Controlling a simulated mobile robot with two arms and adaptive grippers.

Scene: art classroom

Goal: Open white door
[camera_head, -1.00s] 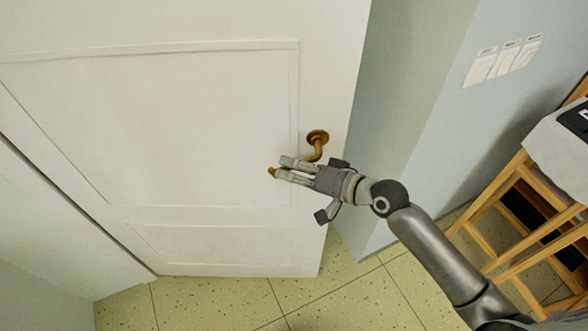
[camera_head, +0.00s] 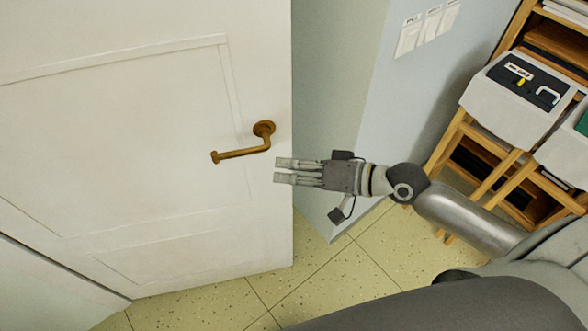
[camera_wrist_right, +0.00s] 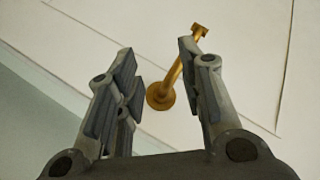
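The white door (camera_head: 120,130) fills the left of the head view, with its free edge on the right. Its brass lever handle (camera_head: 240,152) points left, roughly level. My right gripper (camera_head: 298,182) is open and empty, to the right of the handle and by the door's free edge, apart from the handle in this view. In the right wrist view, the handle (camera_wrist_right: 178,78) shows between the spread fingers (camera_wrist_right: 157,62), beyond them, its upper end near the right finger. I cannot tell the exact distance. My left gripper is out of view.
A pale blue wall corner (camera_head: 345,130) with paper sheets (camera_head: 428,28) stands right of the door. Speckled tiled floor (camera_head: 330,275) is clear below the door.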

